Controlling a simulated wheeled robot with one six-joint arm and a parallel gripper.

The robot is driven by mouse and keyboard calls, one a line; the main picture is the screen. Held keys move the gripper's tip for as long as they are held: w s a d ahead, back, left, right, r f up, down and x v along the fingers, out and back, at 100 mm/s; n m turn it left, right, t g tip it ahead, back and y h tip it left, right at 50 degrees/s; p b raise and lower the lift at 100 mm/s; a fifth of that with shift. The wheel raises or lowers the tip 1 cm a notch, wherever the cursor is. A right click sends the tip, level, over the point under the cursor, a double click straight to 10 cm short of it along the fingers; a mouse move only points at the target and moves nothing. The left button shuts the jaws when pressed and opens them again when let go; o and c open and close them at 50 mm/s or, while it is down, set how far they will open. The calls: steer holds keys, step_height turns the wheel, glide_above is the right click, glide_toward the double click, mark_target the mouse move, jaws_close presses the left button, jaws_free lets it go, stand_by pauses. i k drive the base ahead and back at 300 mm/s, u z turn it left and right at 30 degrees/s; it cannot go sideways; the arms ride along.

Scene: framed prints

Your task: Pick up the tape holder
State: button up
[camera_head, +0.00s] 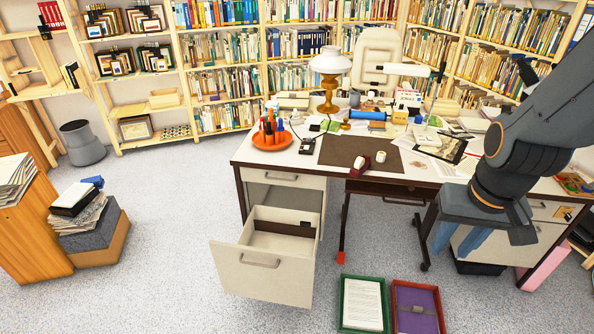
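A small dark red object with a pale top (358,168), which looks like the tape holder, sits at the front edge of the desk (290,157), by the brown desk mat (345,151). It is too small to make out in detail. My gripper (456,244) is at the right, in front of the desk, pointing down. Its two blue fingers are apart with nothing seen between them. It is well to the right of the red object and lower in the picture, not touching it.
An open drawer (262,276) juts out at the desk's left. An orange dish (272,141) with upright bottles, a lamp (329,80) and a blue roll (364,115) stand on the desk. Green (342,300) and red (394,300) framed trays lie on the floor.

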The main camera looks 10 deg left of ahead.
mark_target(361, 165)
steer(key=u, duration=0.3)
steer(key=i, duration=1)
